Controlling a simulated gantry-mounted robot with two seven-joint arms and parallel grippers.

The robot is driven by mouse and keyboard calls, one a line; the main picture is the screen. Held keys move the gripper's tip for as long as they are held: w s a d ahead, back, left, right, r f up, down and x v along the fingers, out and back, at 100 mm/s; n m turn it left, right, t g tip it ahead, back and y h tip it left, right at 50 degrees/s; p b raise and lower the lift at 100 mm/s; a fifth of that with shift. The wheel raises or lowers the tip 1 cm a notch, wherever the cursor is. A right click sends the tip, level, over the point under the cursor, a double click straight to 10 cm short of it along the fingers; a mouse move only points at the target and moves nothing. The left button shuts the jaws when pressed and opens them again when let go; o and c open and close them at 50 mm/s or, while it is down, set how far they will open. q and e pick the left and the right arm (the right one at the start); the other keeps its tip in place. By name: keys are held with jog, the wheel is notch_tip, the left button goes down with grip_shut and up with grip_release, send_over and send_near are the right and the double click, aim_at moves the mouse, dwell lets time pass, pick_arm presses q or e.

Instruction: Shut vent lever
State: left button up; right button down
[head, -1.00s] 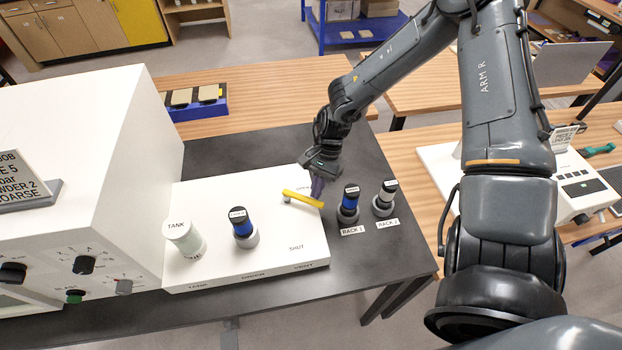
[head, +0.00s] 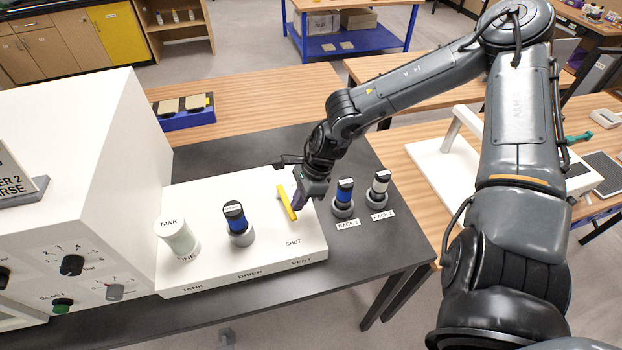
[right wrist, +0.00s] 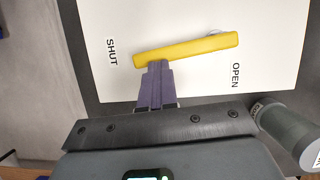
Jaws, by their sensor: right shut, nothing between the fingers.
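The yellow vent lever (head: 287,203) sits on the right part of the white panel (head: 209,268). Its free end points toward the SHUT label (head: 293,241), and this end is close to the SHUT label (right wrist: 112,52) in the right wrist view. The OPEN label (right wrist: 235,75) lies on the other side of the lever (right wrist: 187,48). My right gripper (right wrist: 157,66) is shut and empty, with its purple fingertips against or very near the lever's long side. In the head view the right gripper (head: 297,204) is just right of the lever. My left gripper is out of view.
A TANK cylinder (head: 178,240) and a blue-banded DRIER cartridge (head: 237,222) stand on the panel left of the lever. Two racked cartridges (head: 343,200) (head: 379,190) stand close to the right of my gripper.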

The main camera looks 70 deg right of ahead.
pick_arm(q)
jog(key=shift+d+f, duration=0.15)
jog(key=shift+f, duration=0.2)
pick_arm(e)
jog(key=shift+a+f, duration=0.1)
jog(key=shift+a, duration=0.2)
jog(key=shift+w, duration=0.1)
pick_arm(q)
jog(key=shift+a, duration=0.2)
